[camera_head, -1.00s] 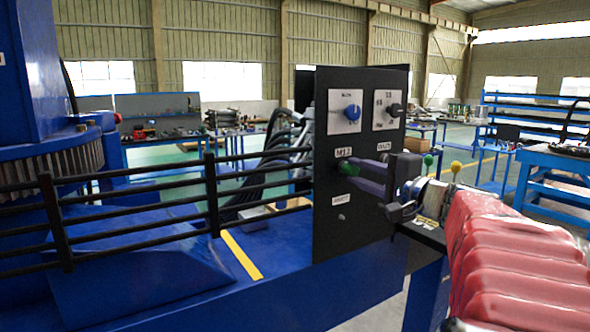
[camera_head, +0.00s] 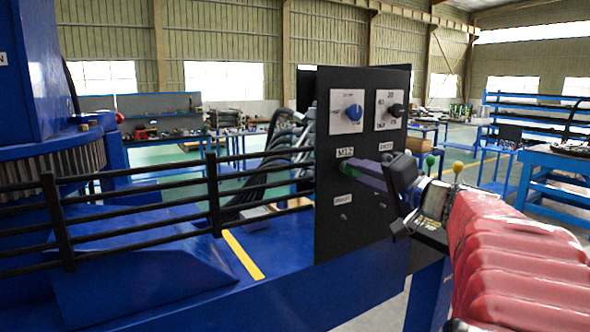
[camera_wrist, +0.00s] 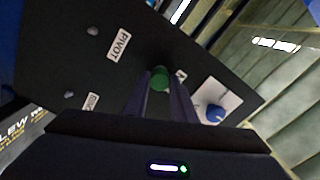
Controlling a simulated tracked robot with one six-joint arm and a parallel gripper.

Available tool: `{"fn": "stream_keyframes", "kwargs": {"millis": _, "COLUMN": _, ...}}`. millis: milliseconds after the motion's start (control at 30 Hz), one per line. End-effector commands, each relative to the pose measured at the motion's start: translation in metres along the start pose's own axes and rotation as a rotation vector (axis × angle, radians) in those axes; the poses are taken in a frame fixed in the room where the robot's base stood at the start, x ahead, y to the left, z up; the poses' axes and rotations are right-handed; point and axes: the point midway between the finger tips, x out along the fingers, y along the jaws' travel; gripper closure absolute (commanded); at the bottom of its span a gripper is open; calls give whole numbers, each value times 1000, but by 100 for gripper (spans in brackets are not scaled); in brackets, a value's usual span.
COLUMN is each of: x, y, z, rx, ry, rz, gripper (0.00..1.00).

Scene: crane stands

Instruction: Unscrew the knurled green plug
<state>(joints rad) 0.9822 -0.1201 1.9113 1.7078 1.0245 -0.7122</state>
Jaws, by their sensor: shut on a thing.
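The green plug (camera_wrist: 160,77) sits on the black panel below the M12 label. In the wrist view it lies between the two dark fingertips of my gripper (camera_wrist: 160,84), which is shut on it. In the head view my gripper (camera_head: 354,181) reaches to the panel from the right. The fingers hide most of the plug there. I cannot tell how far the plug is turned or out.
The black panel (camera_head: 332,225) stands upright on a blue base. Above the plug are a blue knob (camera_head: 354,112) and a black knob (camera_head: 396,109) on white plates. A black railing (camera_head: 130,203) runs to the left of the panel.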

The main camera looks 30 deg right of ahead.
Motion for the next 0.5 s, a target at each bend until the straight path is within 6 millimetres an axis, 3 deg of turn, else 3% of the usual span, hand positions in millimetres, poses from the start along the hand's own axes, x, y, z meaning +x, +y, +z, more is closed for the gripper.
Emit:
{"fn": "stream_keyframes", "kwargs": {"millis": 267, "x": 0, "y": 0, "z": 0, "rx": -16, "ry": 0, "rz": 1, "gripper": 100}}
{"fn": "stream_keyframes", "kwargs": {"millis": 500, "x": 0, "y": 0, "z": 0, "rx": -176, "ry": 0, "rz": 1, "gripper": 100}}
